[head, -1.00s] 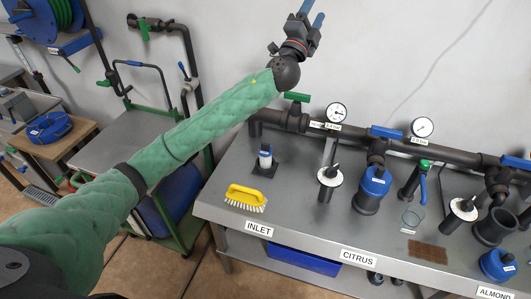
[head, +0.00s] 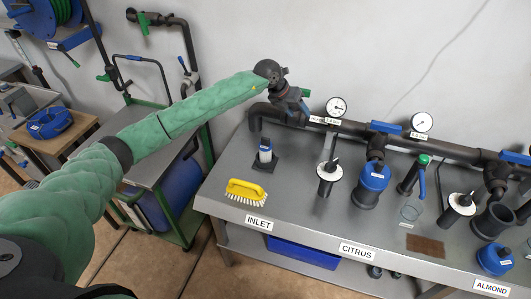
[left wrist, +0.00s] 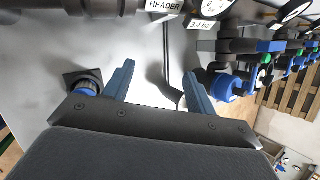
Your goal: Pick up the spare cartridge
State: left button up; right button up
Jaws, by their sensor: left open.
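No label shows which is the spare. My left gripper (head: 299,106) is over the back of the bench by the pipe, above and behind the left cartridge, and apart from it. A white flange edge (left wrist: 182,103) shows there, mostly hidden behind the right finger. My right gripper is not in view.
A small blue-and-white bottle (head: 265,153) stands on a black square base, near a yellow brush (head: 246,192). A dark header pipe (head: 350,128) with gauges runs along the back. A blue-capped housing (head: 374,178) stands right of the left cartridge.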

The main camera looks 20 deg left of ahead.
aim_at(265, 138)
pick_arm(q)
jog(key=s+a+f+g+y, duration=0.1)
jog(key=a+y, duration=0.1)
jog(key=a, duration=0.1)
jog(key=s+a+f+n+g+y, duration=0.1)
jog(key=s+a+y, duration=0.1)
jog(key=a, duration=0.1)
jog(key=s+a+f+n+g+y, duration=0.1)
jog(key=s+a+f, duration=0.1)
jog(key=a, duration=0.1)
jog(key=shift+a+g+y, duration=0.25)
jog(key=shift+g+y, duration=0.05)
jog(key=shift+y, duration=0.1)
jog(key=shift+f+p, duration=0.65)
jog(key=shift+f, duration=0.6)
notch_tip(265, 138, down, 4)
jog(key=p, duration=0.3)
jog(key=shift+s+a+r, duration=0.1)
jog(key=shift+a+r, duration=0.05)
jog(key=shift+r, duration=0.05)
jog(key=shift+f, duration=0.75)
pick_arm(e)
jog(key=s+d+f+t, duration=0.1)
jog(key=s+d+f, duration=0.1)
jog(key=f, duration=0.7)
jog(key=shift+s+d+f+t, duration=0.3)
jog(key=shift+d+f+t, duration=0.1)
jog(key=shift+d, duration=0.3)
pick_arm(q)
jog(key=shift+c, duration=0.5)
